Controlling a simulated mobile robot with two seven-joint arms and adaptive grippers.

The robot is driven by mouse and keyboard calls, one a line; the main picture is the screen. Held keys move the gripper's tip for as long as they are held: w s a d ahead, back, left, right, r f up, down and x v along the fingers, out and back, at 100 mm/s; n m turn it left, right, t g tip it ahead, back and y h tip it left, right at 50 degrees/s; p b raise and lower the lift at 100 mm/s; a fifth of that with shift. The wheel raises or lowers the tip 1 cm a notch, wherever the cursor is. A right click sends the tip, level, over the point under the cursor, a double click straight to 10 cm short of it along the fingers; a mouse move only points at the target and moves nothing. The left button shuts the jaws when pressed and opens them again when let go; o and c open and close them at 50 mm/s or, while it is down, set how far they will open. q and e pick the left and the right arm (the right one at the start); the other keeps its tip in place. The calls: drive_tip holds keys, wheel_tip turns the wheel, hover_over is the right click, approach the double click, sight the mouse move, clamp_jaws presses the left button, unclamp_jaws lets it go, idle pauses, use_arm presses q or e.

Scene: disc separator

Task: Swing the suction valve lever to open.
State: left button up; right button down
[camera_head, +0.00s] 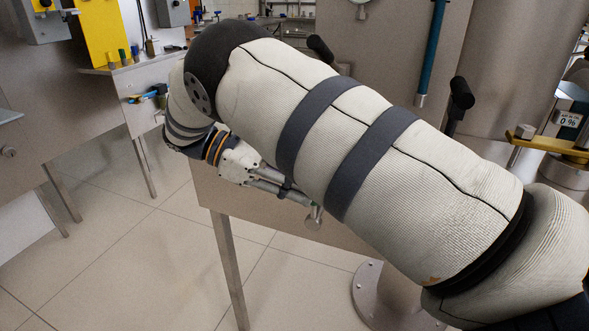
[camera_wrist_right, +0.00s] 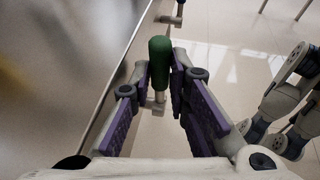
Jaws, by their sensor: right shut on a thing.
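A lever with a green grip (camera_wrist_right: 159,60) stands between the fingers of my right gripper (camera_wrist_right: 160,82) in the right wrist view. The gripper is shut on it, with a purple-padded finger on each side. The lever's lower end is a grey metal piece. In the head view my right arm crosses the picture and hides much of the gripper (camera_head: 284,192) and the green grip. A small grey metal end (camera_head: 313,218) shows just below the fingers, beside a metal panel. My left gripper is not in view.
Two black-handled levers (camera_head: 461,94) stand behind my arm. A bench (camera_head: 150,70) with small coloured items is at the upper left. The tiled floor (camera_head: 130,260) is clear at lower left.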

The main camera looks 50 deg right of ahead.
idle(0.4)
drive_tip(key=c, duration=1.8)
unclamp_jaws()
